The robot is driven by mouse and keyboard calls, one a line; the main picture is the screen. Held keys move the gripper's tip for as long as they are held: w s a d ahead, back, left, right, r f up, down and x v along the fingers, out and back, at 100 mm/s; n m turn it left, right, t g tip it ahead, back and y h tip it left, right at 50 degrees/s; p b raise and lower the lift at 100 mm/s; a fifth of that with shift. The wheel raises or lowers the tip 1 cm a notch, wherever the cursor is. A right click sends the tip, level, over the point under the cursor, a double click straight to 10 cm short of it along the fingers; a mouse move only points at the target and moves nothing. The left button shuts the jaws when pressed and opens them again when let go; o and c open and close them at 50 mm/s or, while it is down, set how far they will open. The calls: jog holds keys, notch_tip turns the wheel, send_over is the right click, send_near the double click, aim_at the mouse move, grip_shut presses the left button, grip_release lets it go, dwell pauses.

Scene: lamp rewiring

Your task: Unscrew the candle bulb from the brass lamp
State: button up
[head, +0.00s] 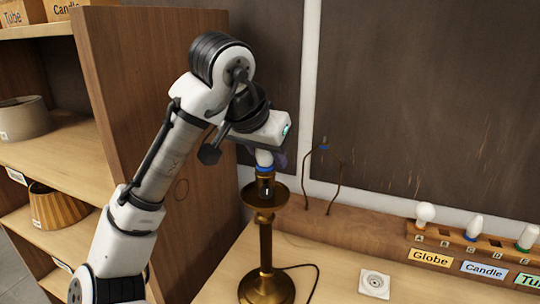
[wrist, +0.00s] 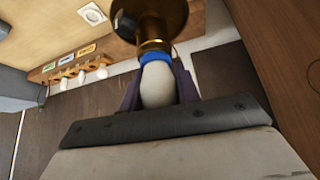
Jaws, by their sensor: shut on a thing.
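The brass lamp (head: 266,242) stands upright on the wooden bench, with a wide dish near its top and a socket above it. The candle bulb (head: 264,158) is white with a blue collar and sits at the top of the socket. In the wrist view the bulb (wrist: 157,84) lies between the dark fingers, its blue collar against the brass socket (wrist: 152,45) of the lamp. My gripper (wrist: 158,90) is shut on the bulb; in the head view my gripper (head: 266,155) is above the lamp, its fingers partly hidden. I cannot tell how far the thread is engaged.
A wooden rack (head: 465,242) with several bulbs and labels for Globe, Candle and Tube stands at the right. A white wall-type socket plate (head: 374,283) lies on the bench. A thin wire stand (head: 325,178) is close right of the lamp. A shelf unit (head: 150,110) is at the left.

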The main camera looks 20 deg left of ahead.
jog(key=shift+n+y, duration=0.4)
jog(key=shift+n, duration=0.3)
jog(key=shift+a, duration=0.1)
jog(key=shift+a+n+y+p, duration=0.1)
jog(key=shift+n+y+p, duration=0.2)
jog(key=shift+n+y, duration=0.65)
jog(key=n+y, duration=0.1)
jog(key=n, duration=0.2)
jog(key=n+g+y, duration=0.1)
jog(key=n, duration=0.2)
jog(key=shift+s+a, duration=0.15)
jog(key=shift+a, duration=0.05)
jog(key=shift+y, duration=0.25)
jog(key=n+g+y, duration=0.1)
jog(key=n, duration=0.2)
jog(key=shift+s+a+r+g, duration=0.1)
jog(key=shift+g, duration=0.3)
jog(key=n+g, duration=0.1)
jog(key=n, duration=0.1)
jog(key=n+y, duration=0.1)
jog(key=n, duration=0.1)
jog(key=shift+s+a+g, duration=0.1)
jog(key=shift+s+g, duration=0.05)
jog(key=shift+g, duration=0.25)
jog(key=shift+s+n+g, duration=0.2)
jog(key=shift+n+g, duration=0.2)
jog(key=shift+n, duration=0.25)
jog(key=shift+c, duration=0.7)
